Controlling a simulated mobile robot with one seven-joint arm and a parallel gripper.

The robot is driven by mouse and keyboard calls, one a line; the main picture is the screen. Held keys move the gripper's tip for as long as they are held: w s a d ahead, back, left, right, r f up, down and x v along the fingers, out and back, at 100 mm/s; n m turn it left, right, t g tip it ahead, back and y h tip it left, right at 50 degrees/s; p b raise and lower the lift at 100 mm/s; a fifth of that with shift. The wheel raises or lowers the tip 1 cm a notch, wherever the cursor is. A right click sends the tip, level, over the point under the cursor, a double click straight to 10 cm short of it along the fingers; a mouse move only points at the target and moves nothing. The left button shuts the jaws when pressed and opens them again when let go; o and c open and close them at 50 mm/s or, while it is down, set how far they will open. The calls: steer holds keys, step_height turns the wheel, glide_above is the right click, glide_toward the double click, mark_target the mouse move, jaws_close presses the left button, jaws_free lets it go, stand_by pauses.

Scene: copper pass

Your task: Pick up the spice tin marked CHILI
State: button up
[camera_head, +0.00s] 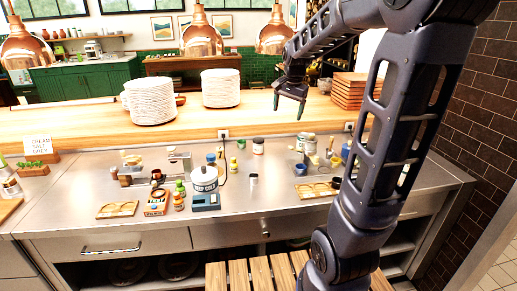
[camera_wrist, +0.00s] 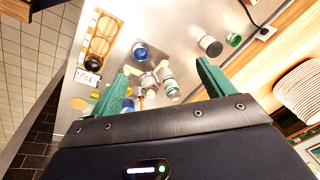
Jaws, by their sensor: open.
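No label reading CHILI can be made out in either view, so I cannot tell which tin it is. Several small tins and jars stand on the steel counter. In the head view a white tin with a dark lid (camera_head: 258,146) stands near the back, and a cluster of pale tins (camera_head: 310,143) stands to its right. In the wrist view several pale tins (camera_wrist: 171,86) lie in line between the fingers, farther off. My gripper (camera_head: 288,105) is open and empty above the back of the counter; its green fingers also show in the wrist view (camera_wrist: 164,67).
White plate stacks (camera_head: 150,102) and (camera_head: 220,88) stand on the wooden shelf (camera_head: 70,123) behind the counter. A white kettle (camera_head: 204,179) and small bottles crowd the counter's middle. A wooden holder with round openings (camera_head: 317,189) lies at the right front.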

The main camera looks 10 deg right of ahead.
steer(key=w+a+f+m+g, duration=0.1)
steer(key=w+f+m, duration=0.15)
steer(key=w, duration=0.45)
steer(key=w+a+f+m, duration=0.2)
steer(key=w+f, duration=0.2)
steer(key=w, duration=0.3)
steer(key=m+g, duration=0.1)
steer(key=m, duration=0.4)
glide_toward(258, 145)
steer(key=w, duration=0.1)
steer(key=w+f, duration=0.1)
steer(key=shift+w+d, duration=0.3)
steer(key=shift+w, duration=0.05)
steer(key=shift+w+f, duration=0.15)
steer(key=shift+f, duration=0.25)
steer(key=shift+w+a+f, duration=0.1)
steer(key=shift+f, duration=5.1)
steer(key=c, duration=1.1)
steer(key=shift+c, duration=0.3)
steer(key=shift+r, duration=0.2)
